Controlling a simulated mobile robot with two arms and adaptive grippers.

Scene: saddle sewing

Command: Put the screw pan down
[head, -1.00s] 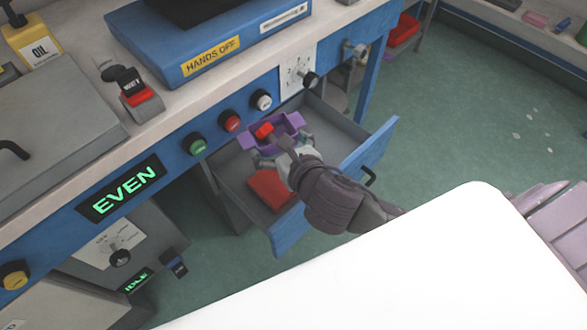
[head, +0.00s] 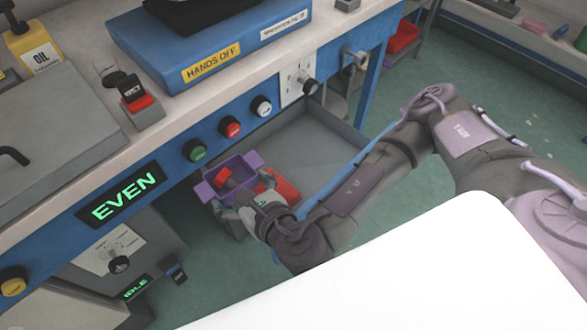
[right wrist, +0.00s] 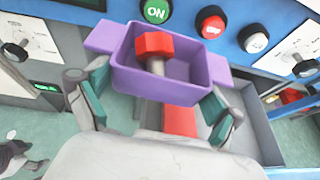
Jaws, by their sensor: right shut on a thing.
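The purple screw pan (head: 243,166) is an open box with side tabs, and it also shows in the right wrist view (right wrist: 190,88). A screw with a red head (right wrist: 153,44) stands in it. My right gripper (head: 241,196) is shut on the pan's near side, with a finger at each side in the right wrist view (right wrist: 158,98). The pan is over the left part of the open grey drawer (head: 318,140), below the green button; whether it touches the drawer is unclear. My left gripper is not in view.
A red object (head: 283,187) lies in the drawer beside the pan, partly hidden by my gripper. The drawer's right and back floor is clear. The blue control panel with green (head: 195,150), red (head: 229,127) and white (head: 261,106) buttons is close above.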

